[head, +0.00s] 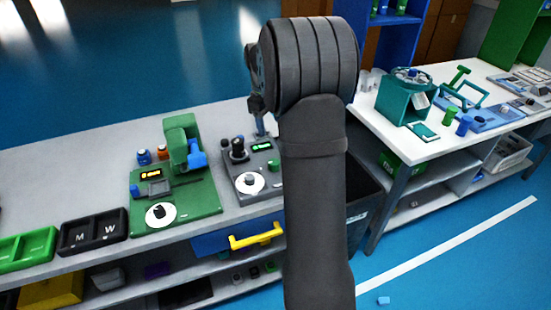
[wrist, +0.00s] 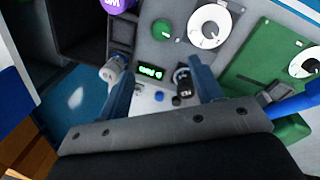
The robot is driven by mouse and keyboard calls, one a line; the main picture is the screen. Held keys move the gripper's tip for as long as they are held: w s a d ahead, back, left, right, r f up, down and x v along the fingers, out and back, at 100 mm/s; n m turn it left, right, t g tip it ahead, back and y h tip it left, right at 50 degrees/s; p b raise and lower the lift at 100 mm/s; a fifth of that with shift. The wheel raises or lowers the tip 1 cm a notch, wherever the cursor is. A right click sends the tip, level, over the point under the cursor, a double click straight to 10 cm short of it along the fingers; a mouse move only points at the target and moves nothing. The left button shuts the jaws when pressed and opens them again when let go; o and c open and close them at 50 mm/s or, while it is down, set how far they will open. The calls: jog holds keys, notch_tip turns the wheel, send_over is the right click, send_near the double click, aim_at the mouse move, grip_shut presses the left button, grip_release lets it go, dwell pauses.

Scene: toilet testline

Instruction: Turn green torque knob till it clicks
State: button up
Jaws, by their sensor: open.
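The green knob (head: 274,165) sits on the right side of a grey test panel (head: 235,188). In the wrist view the round green knob (wrist: 162,29) is beyond the fingertips, beside a white dial (wrist: 209,26). My gripper (wrist: 161,64) is open, with its two blue fingers spread over the panel's far part. A lit green display (wrist: 151,71) and a dark cylindrical knob (wrist: 182,77) show between the fingers. The fingers look apart from the green knob. In the head view my gripper (head: 262,128) is at the panel's back edge, partly hidden by my arm.
A green test station (head: 175,205) stands left of the grey panel. A yellow drawer handle (head: 257,236) juts out below. A white table (head: 450,90) with fixtures stands right. A purple object (wrist: 118,4) shows at the wrist view's top.

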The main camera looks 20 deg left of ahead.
jog(key=f+n, duration=0.1)
jog(key=f, duration=0.4)
jog(key=w+f, duration=0.1)
jog(key=f, duration=0.5)
jog(key=w+f+n+g, duration=0.1)
jog(key=f, duration=0.5)
jog(key=shift+d+f+n+y, duration=0.2)
jog(key=shift+d+n+y, duration=0.05)
jog(key=shift+n+y, duration=0.05)
jog(key=c, duration=1)
